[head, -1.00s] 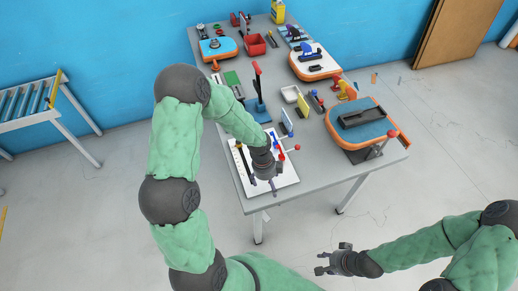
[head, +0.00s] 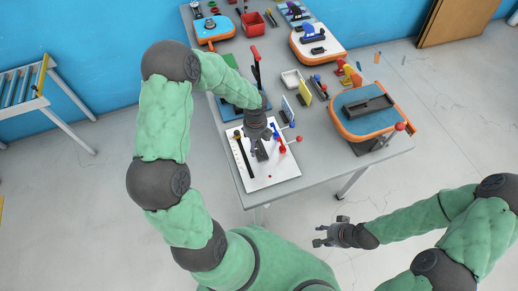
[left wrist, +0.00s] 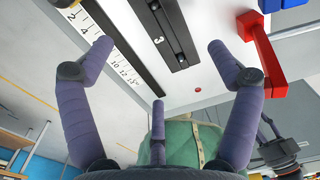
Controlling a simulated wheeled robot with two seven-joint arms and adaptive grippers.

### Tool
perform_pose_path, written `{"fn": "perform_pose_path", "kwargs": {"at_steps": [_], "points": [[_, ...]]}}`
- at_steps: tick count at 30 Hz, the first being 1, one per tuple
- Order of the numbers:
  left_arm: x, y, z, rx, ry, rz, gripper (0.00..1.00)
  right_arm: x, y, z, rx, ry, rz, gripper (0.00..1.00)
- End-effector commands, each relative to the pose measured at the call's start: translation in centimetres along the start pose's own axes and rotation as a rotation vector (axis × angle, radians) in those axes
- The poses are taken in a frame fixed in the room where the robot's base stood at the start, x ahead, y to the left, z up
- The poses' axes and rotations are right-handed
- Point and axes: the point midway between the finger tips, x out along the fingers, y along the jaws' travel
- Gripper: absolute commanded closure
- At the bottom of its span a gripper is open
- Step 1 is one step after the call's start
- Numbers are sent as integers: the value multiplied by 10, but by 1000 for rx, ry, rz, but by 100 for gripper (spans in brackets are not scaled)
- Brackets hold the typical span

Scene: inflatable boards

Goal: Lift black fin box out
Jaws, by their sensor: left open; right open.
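A black bar with a lengthwise slot, which looks like the black fin box (left wrist: 168,32), lies on a white panel (left wrist: 185,88) beside a number 3. It shows as a small dark piece (head: 262,152) in the head view. My left gripper (head: 259,146) is over the white panel, partly covering it. In the left wrist view its fingers (left wrist: 160,58) are spread and empty, with the black bar between and beyond them. I cannot tell its height above the panel. My right gripper (head: 322,236) is open and empty, away from the table over the floor.
A ruler strip (left wrist: 103,50) lies left of the black bar, and a red piece (left wrist: 263,55) stands to its right. A blue-and-orange board (head: 345,129) with a black tray is at the table's right. Several tools and boards fill the back.

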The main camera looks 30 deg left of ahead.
Motion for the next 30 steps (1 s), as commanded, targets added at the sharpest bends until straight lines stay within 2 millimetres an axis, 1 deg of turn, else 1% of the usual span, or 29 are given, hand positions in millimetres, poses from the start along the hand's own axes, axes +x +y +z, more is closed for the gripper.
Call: {"fn": "perform_pose_path", "kwargs": {"at_steps": [5,12,14,17,22,28,29,30], "points": [[11,-1,1,-1,-1,0,10,3,1,0,0,0,0,57],[44,-5,1,-2,1,1,10,11,4,-1,0,0,0,57],[50,-5,1,-2,1,0,10,12,4,-1,0,0,0,57],[54,-6,1,-1,-1,-1,10,12,4,-1,0,0,0,57],[53,-6,1,-1,-1,-2,10,12,4,-1,0,0,0,57],[53,-6,1,-1,-1,-1,67,12,4,-1,0,0,0,57],[53,-6,1,-1,-1,-1,73,12,4,-1,0,0,0,57],[53,-6,1,-1,-1,-1,73,12,4,-1,0,0,0,57]]}}
